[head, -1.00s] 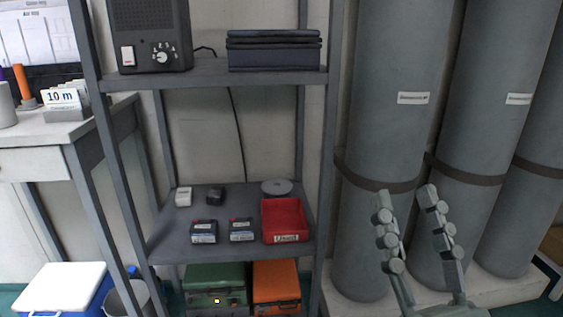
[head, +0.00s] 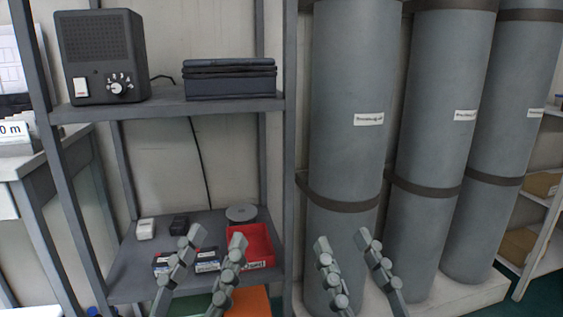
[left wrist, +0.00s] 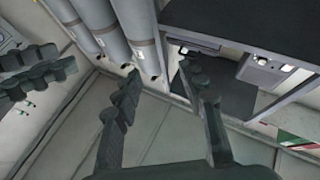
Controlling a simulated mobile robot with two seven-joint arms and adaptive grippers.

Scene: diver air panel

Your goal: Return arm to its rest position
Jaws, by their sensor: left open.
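My left gripper (head: 215,240) is in the lower middle of the head view, in front of the shelf unit. Its two fingers are apart with nothing between them; its arm is out of frame below. The left wrist view shows the same open gripper (left wrist: 160,70), empty. My right gripper (head: 343,241) stands to its right in the head view, in front of the tall grey cylinders. Its fingers point up and are apart, with nothing between them. Dark fingers of my right gripper (left wrist: 38,70) also show at the left edge of the left wrist view.
The grey shelf (head: 170,107) holds a black radio-like box (head: 100,55) and dark folded items (head: 230,80). Below are a red bin (head: 258,240), a grey disc (head: 241,213) and small boxes, partly behind my left gripper. Grey cylinders (head: 350,150) stand at right.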

